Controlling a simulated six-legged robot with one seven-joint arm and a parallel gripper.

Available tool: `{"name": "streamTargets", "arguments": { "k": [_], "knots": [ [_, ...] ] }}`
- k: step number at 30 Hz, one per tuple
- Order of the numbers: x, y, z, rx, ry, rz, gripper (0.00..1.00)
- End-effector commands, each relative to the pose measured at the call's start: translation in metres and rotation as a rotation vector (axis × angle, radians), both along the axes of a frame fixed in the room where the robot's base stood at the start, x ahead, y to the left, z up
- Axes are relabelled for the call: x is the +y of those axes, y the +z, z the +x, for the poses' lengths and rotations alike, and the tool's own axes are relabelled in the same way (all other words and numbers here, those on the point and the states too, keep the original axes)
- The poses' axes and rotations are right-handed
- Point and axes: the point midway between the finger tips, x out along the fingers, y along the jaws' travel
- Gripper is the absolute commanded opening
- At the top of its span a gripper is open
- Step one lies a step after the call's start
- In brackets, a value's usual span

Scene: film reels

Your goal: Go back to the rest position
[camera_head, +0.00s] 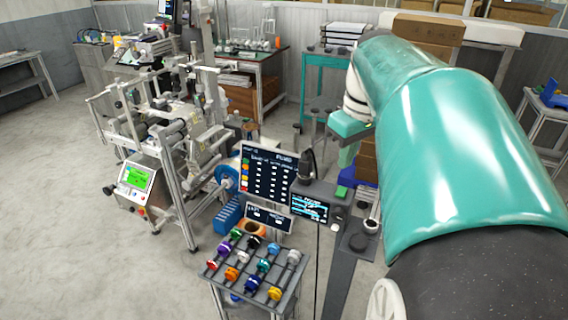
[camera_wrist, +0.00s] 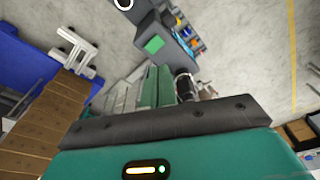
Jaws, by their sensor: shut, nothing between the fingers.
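My gripper (camera_head: 347,158) is raised at the end of my teal arm, right of centre in the head view, above and behind the screens. In the wrist view my gripper (camera_wrist: 158,72) shows two green fingers side by side, shut and empty. Several small coloured film reels sit on a dark slatted rack (camera_head: 290,299) at the lower middle of the head view, among them a purple reel (camera_head: 222,249) and a yellow reel (camera_head: 275,294). My gripper is well apart from them. My arm hides part of the right side.
A large screen (camera_head: 268,172) and a smaller screen (camera_head: 310,207) stand behind the rack. A metal machine (camera_head: 175,130) with a green display stands at left. A teal table (camera_head: 326,59) is at the back. The floor at left is clear.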

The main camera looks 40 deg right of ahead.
Motion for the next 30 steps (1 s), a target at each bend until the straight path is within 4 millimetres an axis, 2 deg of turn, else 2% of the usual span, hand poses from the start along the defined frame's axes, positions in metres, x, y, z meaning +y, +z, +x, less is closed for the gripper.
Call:
{"name": "streamTargets", "arguments": {
  "k": [8, 11, 12, 14, 17, 18, 21, 24, 27, 30],
  "knots": [
    [0.000, 0.000, 0.000, 0.000, 0.000, 0.000, 0.00],
    [0.010, -0.002, 0.005, -0.010, 0.007, -0.003, 0.00],
    [0.020, -0.004, 0.010, -0.020, 0.013, -0.005, 0.00],
    [0.043, -0.008, 0.020, -0.042, 0.025, -0.011, 0.00],
    [0.099, -0.020, 0.037, -0.095, 0.053, -0.021, 0.00],
    [0.125, -0.026, 0.042, -0.122, 0.064, -0.025, 0.00],
    [0.188, -0.044, 0.046, -0.189, 0.088, -0.031, 0.00],
    [0.243, -0.064, 0.040, -0.252, 0.107, -0.033, 0.00],
    [0.279, -0.081, 0.031, -0.303, 0.117, -0.028, 0.00],
    [0.299, -0.092, 0.024, -0.332, 0.120, -0.022, 0.00]
  ]
}}
